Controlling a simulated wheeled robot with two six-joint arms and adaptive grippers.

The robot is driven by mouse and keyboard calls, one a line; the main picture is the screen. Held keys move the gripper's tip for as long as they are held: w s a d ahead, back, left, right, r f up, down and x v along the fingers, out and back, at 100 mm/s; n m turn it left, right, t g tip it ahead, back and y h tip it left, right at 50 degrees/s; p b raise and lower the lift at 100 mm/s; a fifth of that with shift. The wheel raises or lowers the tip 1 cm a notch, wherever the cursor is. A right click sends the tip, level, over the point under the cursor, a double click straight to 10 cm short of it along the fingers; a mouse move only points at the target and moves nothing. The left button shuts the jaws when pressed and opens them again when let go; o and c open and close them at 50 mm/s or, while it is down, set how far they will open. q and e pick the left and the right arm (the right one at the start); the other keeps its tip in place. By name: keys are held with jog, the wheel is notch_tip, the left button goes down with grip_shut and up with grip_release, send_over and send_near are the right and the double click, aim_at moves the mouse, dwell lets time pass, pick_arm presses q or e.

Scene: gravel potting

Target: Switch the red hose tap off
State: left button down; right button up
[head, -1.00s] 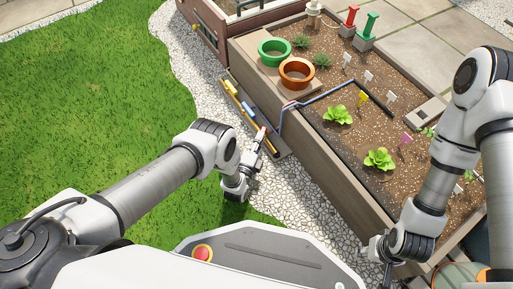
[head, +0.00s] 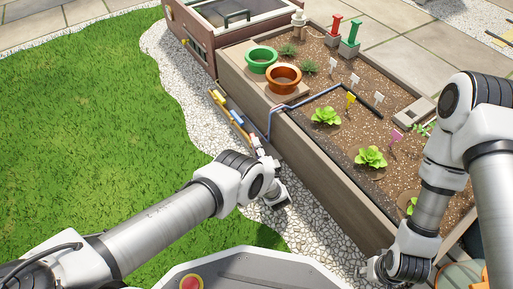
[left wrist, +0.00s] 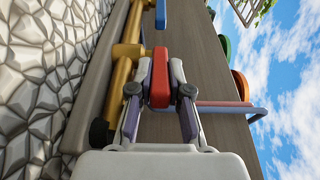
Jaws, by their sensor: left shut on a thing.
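The red tap handle (left wrist: 160,78) is a red lever between the two fingers of my left gripper (left wrist: 160,84) in the left wrist view. The fingers are shut on its sides. Its brass pipe (left wrist: 122,70) runs alongside on the left. A blue tap handle (left wrist: 161,14) sits farther along the same pipe. In the head view my left gripper (head: 259,148) is at the near end of the pipe row, beside the planter wall, and mostly hides the red handle. My right gripper (head: 376,268) is low at the bottom right, and its fingers are too unclear to read.
The wooden planter (head: 318,160) stands right of the taps, with a green pot (head: 261,60), an orange pot (head: 284,79) and lettuces. A dark hose (head: 318,98) crosses its edge. White gravel (head: 185,100) and grass (head: 80,130) lie to the left.

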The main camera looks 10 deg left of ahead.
dwell(0.4)
pick_arm(q)
jog(key=c, duration=1.1)
grip_release()
